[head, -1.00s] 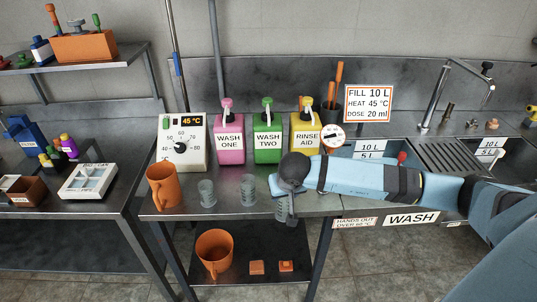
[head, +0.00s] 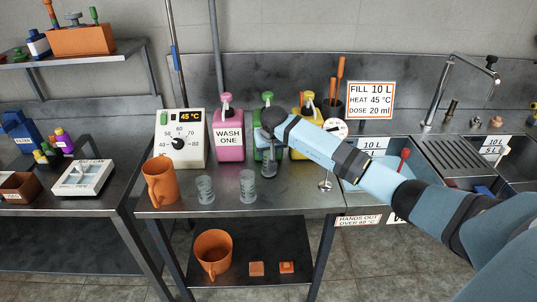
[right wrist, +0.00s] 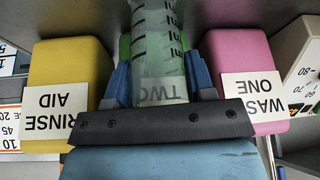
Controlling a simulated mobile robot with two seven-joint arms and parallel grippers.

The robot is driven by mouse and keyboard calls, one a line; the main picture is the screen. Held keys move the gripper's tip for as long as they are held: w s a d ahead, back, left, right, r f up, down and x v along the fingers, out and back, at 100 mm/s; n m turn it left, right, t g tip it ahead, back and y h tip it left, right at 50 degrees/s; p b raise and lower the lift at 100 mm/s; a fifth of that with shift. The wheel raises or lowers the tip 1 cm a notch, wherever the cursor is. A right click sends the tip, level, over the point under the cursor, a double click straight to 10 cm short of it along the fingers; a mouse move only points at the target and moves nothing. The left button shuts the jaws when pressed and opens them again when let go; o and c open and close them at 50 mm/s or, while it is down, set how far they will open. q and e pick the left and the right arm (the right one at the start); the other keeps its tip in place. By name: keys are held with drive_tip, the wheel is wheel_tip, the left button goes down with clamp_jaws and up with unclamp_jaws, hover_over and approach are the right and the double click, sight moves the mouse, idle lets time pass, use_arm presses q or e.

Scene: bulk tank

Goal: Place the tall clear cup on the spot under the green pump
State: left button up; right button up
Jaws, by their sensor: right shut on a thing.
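The tall clear cup (head: 269,168), with dark measure marks, is held upright by my right gripper (head: 270,148), close in front of the green jug. In the right wrist view the cup (right wrist: 156,35) stands between the blue fingers of the gripper (right wrist: 160,80), which are shut on it. The green pump (head: 267,98) tops the jug labelled WASH TWO, mostly hidden by my wrist and the cup. The spot under its spout is hidden, and I cannot tell whether the cup touches the table. My left gripper is not in view.
The pink WASH ONE jug (head: 228,142) and yellow RINSE AID jug (head: 309,112) flank the green one. Two clear cups (head: 205,190) (head: 248,188) and an orange mug (head: 160,182) stand to the left.

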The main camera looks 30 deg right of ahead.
drive_tip(key=shift+s+f, duration=0.1)
drive_tip(key=shift+s, duration=0.05)
drive_tip(key=shift+f, duration=0.25)
drive_tip(key=o, duration=0.9)
drive_tip(key=shift+r, duration=0.1)
